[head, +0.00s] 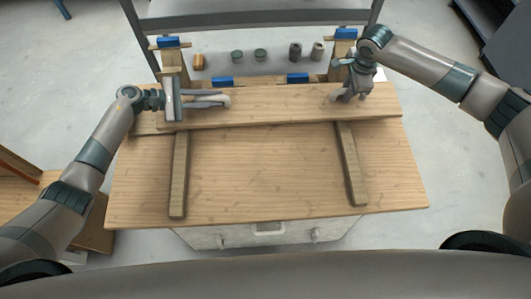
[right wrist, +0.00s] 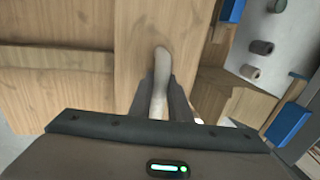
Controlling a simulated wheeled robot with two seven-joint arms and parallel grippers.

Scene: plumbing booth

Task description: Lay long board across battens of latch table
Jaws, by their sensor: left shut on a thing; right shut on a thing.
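The long board (head: 280,108) spans left to right over the back part of the latch table (head: 265,180), over the far ends of the left batten (head: 179,180) and the right batten (head: 352,170). I cannot tell whether it touches them or hangs just above. My left gripper (head: 226,99) is shut on the board's left part. My right gripper (head: 338,98) is shut on its right part. In the right wrist view a pale finger lies over the board (right wrist: 140,75), and a batten (right wrist: 40,56) runs off to the left. The board hides the battens' far ends.
Blue clamp-like blocks (head: 222,82) stand along the table's back edge, with two more on the back posts (head: 168,42). Several small cylinders (head: 261,55) stand on a pale shelf behind. A wooden bench (head: 85,225) is at lower left. The tabletop's front is clear between the battens.

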